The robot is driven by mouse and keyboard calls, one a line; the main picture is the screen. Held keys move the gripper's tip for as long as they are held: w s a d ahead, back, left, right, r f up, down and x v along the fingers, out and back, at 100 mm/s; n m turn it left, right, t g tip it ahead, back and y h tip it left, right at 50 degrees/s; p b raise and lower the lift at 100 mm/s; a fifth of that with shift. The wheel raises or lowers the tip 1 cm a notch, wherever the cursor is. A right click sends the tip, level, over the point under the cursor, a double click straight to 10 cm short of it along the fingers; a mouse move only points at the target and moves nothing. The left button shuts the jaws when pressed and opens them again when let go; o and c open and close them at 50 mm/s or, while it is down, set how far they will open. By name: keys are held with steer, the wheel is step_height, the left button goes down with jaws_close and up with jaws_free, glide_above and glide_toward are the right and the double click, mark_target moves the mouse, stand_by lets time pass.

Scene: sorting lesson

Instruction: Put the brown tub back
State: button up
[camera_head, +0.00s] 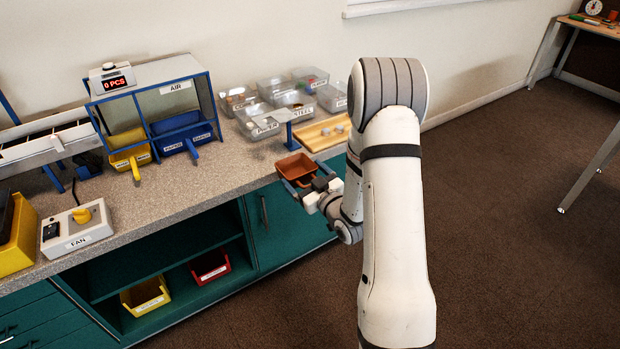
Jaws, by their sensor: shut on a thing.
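The brown tub (295,168) is a small open box at the right end of the counter, near its front edge. My gripper (301,186) is shut on the tub's near side. The tub looks roughly level, and its inside looks empty. I cannot tell whether it touches the counter or hangs just above it. My arm hides part of the counter's right end.
Clear labelled bins (265,128) and a wooden board (320,134) stand behind the tub. A blue bin (182,134) and a yellow bin (130,152) sit under the AIR box (178,87). The counter (205,180) is bare left of the tub. A fan switch box (75,228) stands at the left.

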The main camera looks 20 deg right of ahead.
mark_target(290, 161)
steer(key=shift+p+x, duration=1.25)
steer(key=shift+x, duration=2.6)
steer(key=shift+w+a+f, duration=0.15)
steer(key=shift+w+f, duration=0.05)
steer(key=shift+w, duration=0.4)
steer(key=shift+b+x, duration=1.75)
steer(key=shift+x, duration=1.75)
steer(key=shift+f+b, duration=0.35)
steer(key=shift+b, duration=0.35)
steer(key=o, duration=0.7)
